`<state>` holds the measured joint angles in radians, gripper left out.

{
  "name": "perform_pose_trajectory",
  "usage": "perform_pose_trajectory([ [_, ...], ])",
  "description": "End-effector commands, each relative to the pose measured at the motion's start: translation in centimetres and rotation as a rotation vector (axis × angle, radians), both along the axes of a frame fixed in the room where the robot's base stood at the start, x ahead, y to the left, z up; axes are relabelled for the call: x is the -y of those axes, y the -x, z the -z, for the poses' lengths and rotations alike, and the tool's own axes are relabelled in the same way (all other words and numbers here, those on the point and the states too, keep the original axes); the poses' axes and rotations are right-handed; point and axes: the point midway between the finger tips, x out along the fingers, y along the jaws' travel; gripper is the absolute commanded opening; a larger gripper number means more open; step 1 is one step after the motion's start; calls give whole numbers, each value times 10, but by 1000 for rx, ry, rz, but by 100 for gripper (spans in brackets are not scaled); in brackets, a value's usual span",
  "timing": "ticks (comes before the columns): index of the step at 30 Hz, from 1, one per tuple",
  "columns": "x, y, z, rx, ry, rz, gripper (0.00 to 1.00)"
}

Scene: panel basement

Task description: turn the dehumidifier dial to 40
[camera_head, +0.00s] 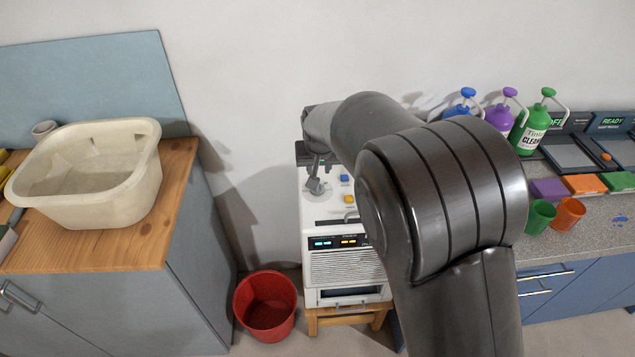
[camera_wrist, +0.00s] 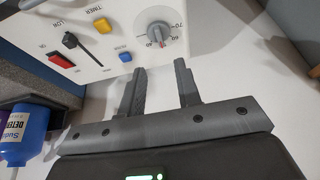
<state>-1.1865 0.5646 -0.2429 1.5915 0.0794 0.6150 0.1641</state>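The dehumidifier (camera_head: 345,265) is a white box with a top control panel, on a wooden stool. Its dial (camera_wrist: 158,33) is a pale round knob with a grey centre and printed numbers around its lower and right edge. The setting is too small to read surely. My gripper (camera_wrist: 162,80) is open, its two fingers pointing at the panel just short of the dial, with nothing between them.
The panel also bears a red switch (camera_wrist: 61,60), a slider (camera_wrist: 71,41), a yellow button (camera_wrist: 102,25) and a blue button (camera_wrist: 125,57). A red bucket (camera_head: 265,302) stands on the floor. A wooden counter (camera_head: 100,250) with a cream basin (camera_head: 92,200) is left; bottles (camera_head: 532,128) stand right.

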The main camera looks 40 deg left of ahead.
Motion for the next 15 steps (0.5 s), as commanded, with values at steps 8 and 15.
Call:
perform_pose_trajectory([
  [8, -10, -10, 36, -1, 4, 0, 31],
  [15, -21, -22, 75, 0, 2, -1, 31],
])
